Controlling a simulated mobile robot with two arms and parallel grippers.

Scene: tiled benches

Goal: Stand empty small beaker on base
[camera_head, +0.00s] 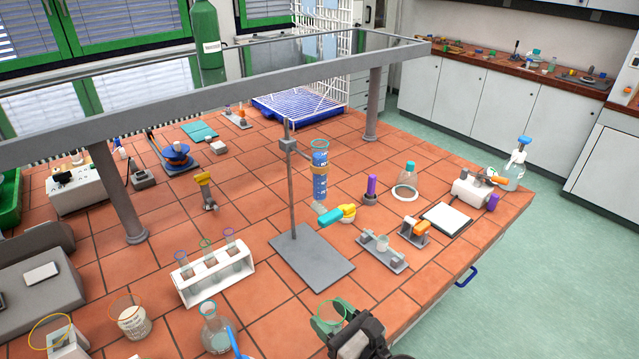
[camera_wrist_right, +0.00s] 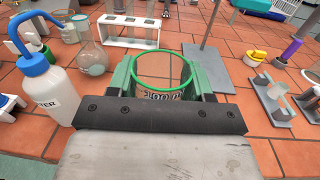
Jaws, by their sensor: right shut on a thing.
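A clear small beaker with a green rim (camera_head: 329,313) is at the bottom centre of the head view and looks empty. It also shows in the right wrist view (camera_wrist_right: 162,92), upright, with markings on its side. My right gripper (camera_head: 335,322) is shut on it, with green fingers on either side of the glass. The retort stand's flat grey base (camera_head: 318,262) lies on the bench beyond the beaker; it also shows in the right wrist view (camera_wrist_right: 200,68). The base plate is bare in front of its rod. My left gripper is not in view.
A column with blue liquid (camera_head: 320,180) hangs from the stand, above a teal tap. A white test tube rack (camera_head: 213,275) is left of the base. A flask (camera_head: 214,330) and a wash bottle (camera_wrist_right: 45,88) stand left of my gripper. A small grey holder (camera_head: 381,255) is to the right.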

